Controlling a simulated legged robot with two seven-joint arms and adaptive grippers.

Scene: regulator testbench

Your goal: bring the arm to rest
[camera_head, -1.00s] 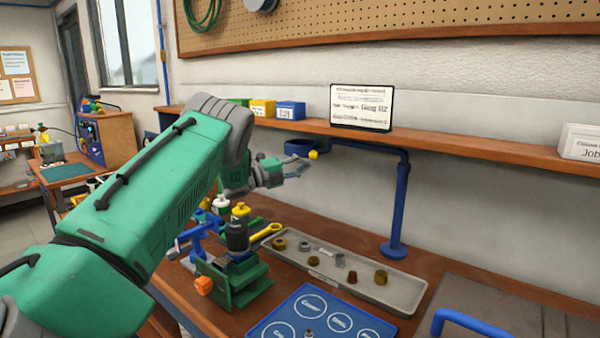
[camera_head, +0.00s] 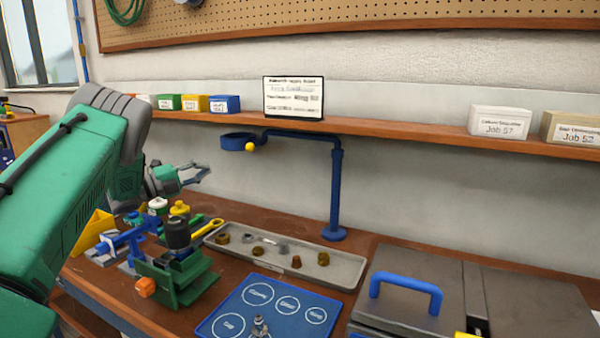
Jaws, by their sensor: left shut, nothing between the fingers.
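My left arm comes in from the left, bent at the elbow, green with grey joints. My left gripper (camera_head: 197,173) is shut and empty. It points right, in the air over the back of the workbench (camera_head: 130,302), in front of the wall and left of the blue ring stand (camera_head: 336,195). It appears clear of the bench things below it. My right gripper is not in view.
Below the gripper is a green fixture (camera_head: 178,280) with a dark cylinder (camera_head: 177,233). Right of it are a grey tray (camera_head: 345,270) with several small fittings, a blue mat (camera_head: 225,325) with labelled circles, and a grey case with a blue handle (camera_head: 405,290). A shelf (camera_head: 400,129) runs above.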

